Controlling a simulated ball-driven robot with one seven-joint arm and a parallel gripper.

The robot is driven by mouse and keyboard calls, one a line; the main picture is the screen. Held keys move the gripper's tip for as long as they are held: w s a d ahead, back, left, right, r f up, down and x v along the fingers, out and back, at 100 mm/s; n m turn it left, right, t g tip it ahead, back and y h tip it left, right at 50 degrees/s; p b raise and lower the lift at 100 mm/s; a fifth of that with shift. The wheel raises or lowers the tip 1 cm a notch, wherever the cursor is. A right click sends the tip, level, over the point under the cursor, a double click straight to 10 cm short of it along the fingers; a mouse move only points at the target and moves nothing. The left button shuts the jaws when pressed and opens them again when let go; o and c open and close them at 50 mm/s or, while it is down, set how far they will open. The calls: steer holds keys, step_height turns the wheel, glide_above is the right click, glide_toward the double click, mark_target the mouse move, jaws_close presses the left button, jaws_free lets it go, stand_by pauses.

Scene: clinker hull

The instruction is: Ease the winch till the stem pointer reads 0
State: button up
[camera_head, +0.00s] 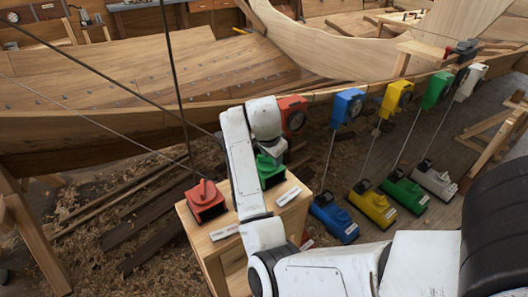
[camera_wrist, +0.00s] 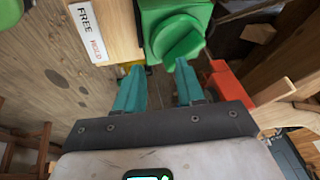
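In the head view a red winch-like unit (camera_head: 206,200) with a raised handle sits on a wooden stand (camera_head: 218,248). Cables run upward near it. A green unit (camera_head: 271,172) sits behind it on the same stand, partly hidden by my arm. In the wrist view the green unit (camera_wrist: 150,12) has a round green knob (camera_wrist: 180,42). My gripper (camera_wrist: 158,66) has two teal fingers, apart and empty, their tips just short of the knob. A label (camera_wrist: 90,33) beside it reads "FREE" with smaller red text. I cannot make out the stem pointer or its reading.
Red, blue (camera_head: 348,105), yellow (camera_head: 396,98), green and white boxes line the hull's edge (camera_head: 120,115). Blue (camera_head: 333,218), yellow, green and white units stand on the floor below, joined by rods or lines. A red thing (camera_wrist: 226,82) lies right of my fingers.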

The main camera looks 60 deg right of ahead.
mark_target(267, 166)
steer(key=d+r+m, duration=0.1)
steer(key=m, duration=0.1)
steer(key=d+r+m+y, duration=0.1)
steer(key=r+m, duration=0.1)
steer(key=shift+w+d+m+p, duration=0.2)
steer(key=shift+d+m+p, duration=0.15)
steer(key=shift+m, duration=0.05)
step_height(267, 166, up, 4)
steer(key=w+m+y+p, duration=0.1)
steer(key=w+m+y, duration=0.2)
steer(key=m, duration=0.3)
steer(key=f, duration=0.3)
steer(key=f+p, duration=0.1)
steer(key=f, duration=0.6)
steer(key=shift+s+d+f, duration=0.15)
steer(key=shift+s+d, duration=0.05)
steer(key=shift+d, duration=0.15)
steer(key=shift+c, duration=0.4)
jaws_close()
